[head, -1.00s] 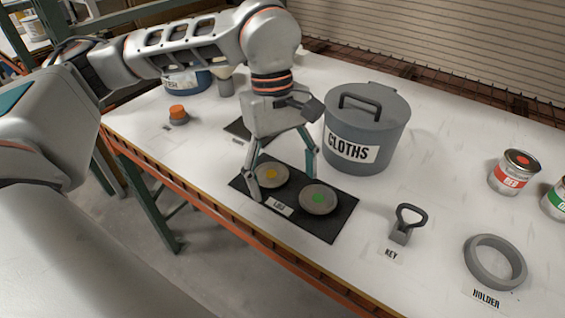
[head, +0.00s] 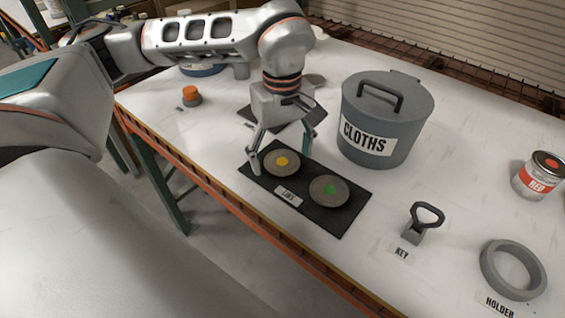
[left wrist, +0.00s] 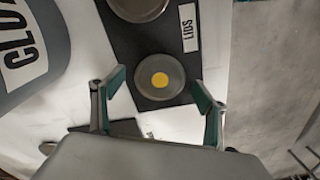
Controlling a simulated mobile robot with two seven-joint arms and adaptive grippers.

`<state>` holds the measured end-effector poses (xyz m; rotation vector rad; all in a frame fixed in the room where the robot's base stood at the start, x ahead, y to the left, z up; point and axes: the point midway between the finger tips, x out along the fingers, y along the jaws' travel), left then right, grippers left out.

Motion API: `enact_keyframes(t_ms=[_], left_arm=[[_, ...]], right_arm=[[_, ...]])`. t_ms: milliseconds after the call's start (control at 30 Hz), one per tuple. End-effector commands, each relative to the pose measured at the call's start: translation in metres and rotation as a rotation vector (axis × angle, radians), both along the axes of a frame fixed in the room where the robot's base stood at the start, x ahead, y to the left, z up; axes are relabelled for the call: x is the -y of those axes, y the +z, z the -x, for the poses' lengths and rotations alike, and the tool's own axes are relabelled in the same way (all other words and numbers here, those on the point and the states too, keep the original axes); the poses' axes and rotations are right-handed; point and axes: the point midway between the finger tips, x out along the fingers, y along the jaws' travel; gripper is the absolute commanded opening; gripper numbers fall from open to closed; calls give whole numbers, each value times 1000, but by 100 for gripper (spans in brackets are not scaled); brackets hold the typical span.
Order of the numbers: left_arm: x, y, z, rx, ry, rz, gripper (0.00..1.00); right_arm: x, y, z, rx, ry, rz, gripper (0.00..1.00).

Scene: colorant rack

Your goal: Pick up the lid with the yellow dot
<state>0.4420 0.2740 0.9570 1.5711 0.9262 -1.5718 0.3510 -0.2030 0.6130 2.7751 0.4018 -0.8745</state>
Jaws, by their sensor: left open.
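The lid with the yellow dot (head: 282,161) is a grey disc lying flat on the black mat (head: 341,222), beside a "LIDS" label (head: 288,195). The lid with the green dot (head: 329,190) lies on the same mat to its right. My left gripper (head: 281,161) is open and empty, pointing down at the yellow-dot lid with a finger toward either side of it. In the left wrist view the yellow-dot lid (left wrist: 159,79) shows ahead of and between the spread fingers (left wrist: 158,95). I cannot tell its exact height above the lid. My right gripper is not in view.
A grey "CLOTHS" bin (head: 385,120) stands close to the right of the gripper. A key tool (head: 424,221), a grey holder ring (head: 513,270) and a red-labelled can (head: 539,176) are farther right. An orange-topped item (head: 191,96) sits at left. The table's front edge is near the mat.

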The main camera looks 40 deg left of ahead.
Motion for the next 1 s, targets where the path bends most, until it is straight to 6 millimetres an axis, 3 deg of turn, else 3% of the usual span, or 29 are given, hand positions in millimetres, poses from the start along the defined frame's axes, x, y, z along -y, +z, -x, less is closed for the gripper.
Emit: enact_keyframes(t_ms=[233, 367, 400, 767, 1000], left_arm=[[0, -1, 0, 0, 1, 0, 74], [0, -1, 0, 0, 1, 0, 46], [0, -1, 0, 0, 1, 0, 45], [0, 0, 0, 1, 1, 0, 45], [0, 21, -1, 3, 1, 1, 45]], right_arm=[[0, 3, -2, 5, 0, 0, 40], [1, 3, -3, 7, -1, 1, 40], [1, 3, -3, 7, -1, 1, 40], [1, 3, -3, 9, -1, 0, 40], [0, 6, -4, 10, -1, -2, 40]])
